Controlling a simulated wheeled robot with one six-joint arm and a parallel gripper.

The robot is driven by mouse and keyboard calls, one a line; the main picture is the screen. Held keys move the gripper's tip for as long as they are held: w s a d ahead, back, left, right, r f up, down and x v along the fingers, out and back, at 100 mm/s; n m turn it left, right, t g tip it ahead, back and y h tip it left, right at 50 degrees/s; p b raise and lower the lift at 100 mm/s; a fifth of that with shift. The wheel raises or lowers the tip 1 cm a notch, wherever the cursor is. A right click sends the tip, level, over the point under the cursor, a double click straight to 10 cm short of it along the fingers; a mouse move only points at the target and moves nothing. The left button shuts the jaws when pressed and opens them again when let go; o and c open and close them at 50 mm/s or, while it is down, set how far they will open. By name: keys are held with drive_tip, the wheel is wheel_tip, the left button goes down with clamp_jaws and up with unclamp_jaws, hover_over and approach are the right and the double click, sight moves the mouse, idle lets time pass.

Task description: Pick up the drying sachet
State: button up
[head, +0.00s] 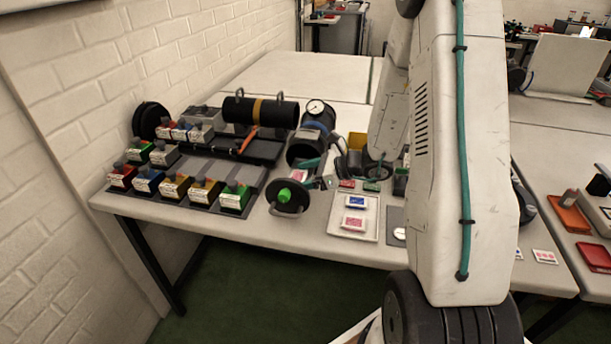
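I cannot tell for certain which packet is the drying sachet. A white packet with blue print (355,202) and a white packet with red print (353,222) lie flat, apart, on a pale tray (369,232) at the front of the table. A small white and red item (299,174) is by the black cylinder, beside my fingertips. My gripper (310,174) reaches left from my wrist, just above the table and behind and left of the tray. Its teal fingers look spread apart. I cannot tell whether they touch the small item.
An open black cylinder with a gauge (316,107) stands behind my gripper. A round lid with a green knob (287,196) lies in front. Several coloured blocks (174,187) fill the left side. A long black tube (261,111) lies behind. My arm hides the table's right middle.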

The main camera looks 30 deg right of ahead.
sight(304, 177)
drive_tip(key=c, duration=1)
drive_tip(key=shift+r, duration=0.1)
wheel_tip(304, 177, up, 10)
